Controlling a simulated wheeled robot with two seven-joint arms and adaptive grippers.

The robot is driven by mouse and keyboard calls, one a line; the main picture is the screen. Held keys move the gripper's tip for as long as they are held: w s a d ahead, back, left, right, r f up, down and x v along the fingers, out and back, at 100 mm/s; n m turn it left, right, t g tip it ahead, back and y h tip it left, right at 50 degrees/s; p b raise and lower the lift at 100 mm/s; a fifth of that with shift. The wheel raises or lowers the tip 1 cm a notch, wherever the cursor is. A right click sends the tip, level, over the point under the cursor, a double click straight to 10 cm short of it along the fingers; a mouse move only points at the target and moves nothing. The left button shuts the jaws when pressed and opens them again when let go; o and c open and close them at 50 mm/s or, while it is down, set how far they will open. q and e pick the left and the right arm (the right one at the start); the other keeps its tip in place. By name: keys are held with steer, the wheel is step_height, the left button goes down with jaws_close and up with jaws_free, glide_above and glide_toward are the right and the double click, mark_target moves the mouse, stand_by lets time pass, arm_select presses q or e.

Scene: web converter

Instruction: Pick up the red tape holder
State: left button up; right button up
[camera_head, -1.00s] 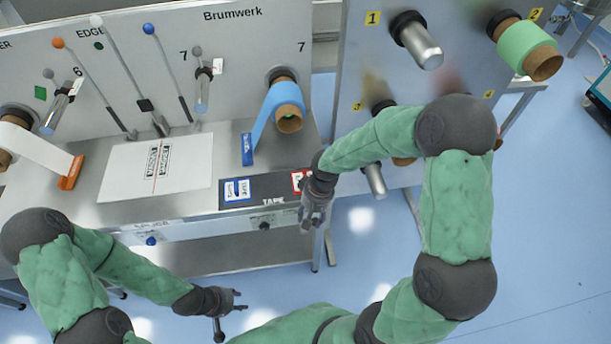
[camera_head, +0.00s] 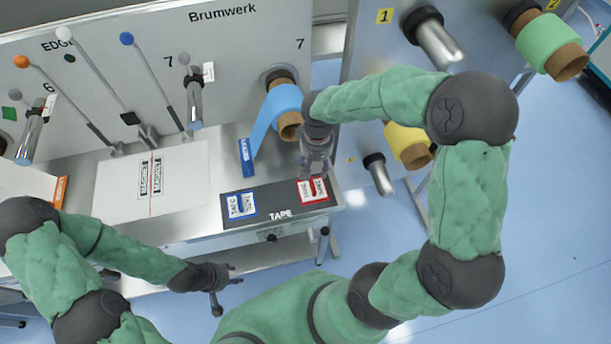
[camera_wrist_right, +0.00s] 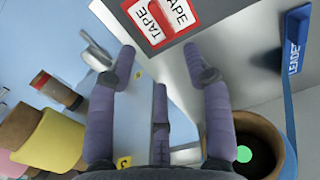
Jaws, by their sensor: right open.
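The red tape holder (camera_head: 313,190) sits on the black TAPE strip at the table's front right corner, on a white label marked TAPE with a red border. It also shows at the top of the right wrist view (camera_wrist_right: 158,18), partly cut off by the frame edge. My right gripper (camera_head: 318,170) is open and empty, above and just behind it in the head view. In the wrist view the fingers are spread apart, short of the holder. My left gripper (camera_head: 238,274) appears open and empty, low in front of the table.
A blue tape holder (camera_head: 240,204) sits left on the same strip. A blue roll (camera_head: 284,105) hangs close behind my right gripper, its web running to a blue LEADER piece (camera_head: 246,158). A white splice plate (camera_head: 150,180) lies left. Spindles and rolls stand right.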

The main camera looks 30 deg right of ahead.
glide_above(313, 183)
steer(key=f, duration=0.4)
steer(key=shift+s+d+f+b, duration=0.15)
steer(key=shift+d+f+b, duration=0.1)
steer(key=shift+b, duration=0.1)
steer(key=shift+w+f, duration=0.2)
steer(key=shift+f, duration=0.3)
steer(key=shift+s+f, duration=0.15)
steer(key=shift+f, duration=0.3)
steer(key=f+b, duration=0.1)
steer(key=f, duration=0.3)
steer(key=shift+a+f, duration=0.1)
steer(key=shift+a, duration=0.1)
jaws_close()
